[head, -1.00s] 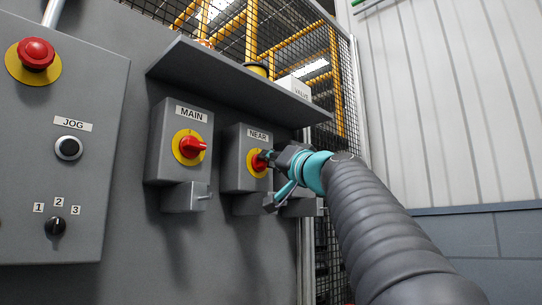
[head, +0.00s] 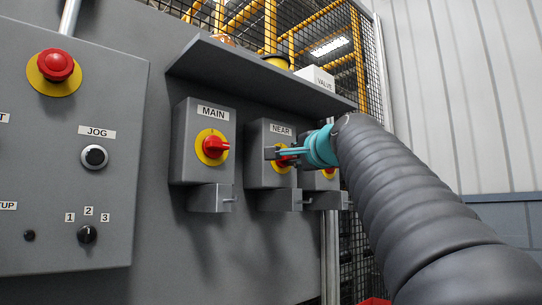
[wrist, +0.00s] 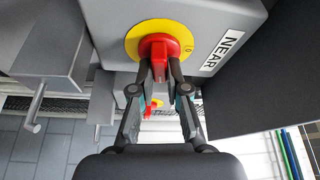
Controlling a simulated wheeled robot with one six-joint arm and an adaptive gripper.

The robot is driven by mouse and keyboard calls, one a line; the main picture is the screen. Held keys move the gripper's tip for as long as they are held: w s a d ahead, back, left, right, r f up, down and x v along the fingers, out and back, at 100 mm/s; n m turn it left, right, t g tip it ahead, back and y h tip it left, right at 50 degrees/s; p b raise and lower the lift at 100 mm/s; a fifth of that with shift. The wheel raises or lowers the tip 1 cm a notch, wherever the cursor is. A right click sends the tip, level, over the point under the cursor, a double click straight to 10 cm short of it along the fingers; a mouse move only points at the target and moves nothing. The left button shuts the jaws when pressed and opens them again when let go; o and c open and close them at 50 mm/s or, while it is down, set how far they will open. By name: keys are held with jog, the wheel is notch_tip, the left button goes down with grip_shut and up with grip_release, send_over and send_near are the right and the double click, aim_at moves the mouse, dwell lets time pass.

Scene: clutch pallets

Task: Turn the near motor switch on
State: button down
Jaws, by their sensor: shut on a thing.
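The NEAR switch box (head: 255,172) is a grey box on the wall panel, with a red knob on a yellow disc (head: 281,167). In the wrist view the red knob (wrist: 160,48) sits on its yellow disc (wrist: 135,32), with a "0" mark at the disc's edge. The NEAR label (wrist: 222,52) is beside it. My gripper (head: 279,154) is at the knob, its fingers covering much of it in the head view. In the wrist view my gripper (wrist: 159,75) has one finger on each side of the knob's handle, shut on it.
The MAIN switch (head: 213,146) is to the left. Another red and yellow switch (head: 329,173) is to the right, partly hidden. A grey shelf (head: 255,82) juts out above, holding a white VALVE box (head: 316,77). Small brackets (head: 210,198) with pins stick out below the boxes.

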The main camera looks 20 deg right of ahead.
jog(key=shift+m+g, duration=0.4)
jog(key=shift+m, duration=0.6)
jog(key=c, duration=1.2)
grip_release()
jog(key=shift+o, duration=0.2)
jog(key=s, duration=1.2)
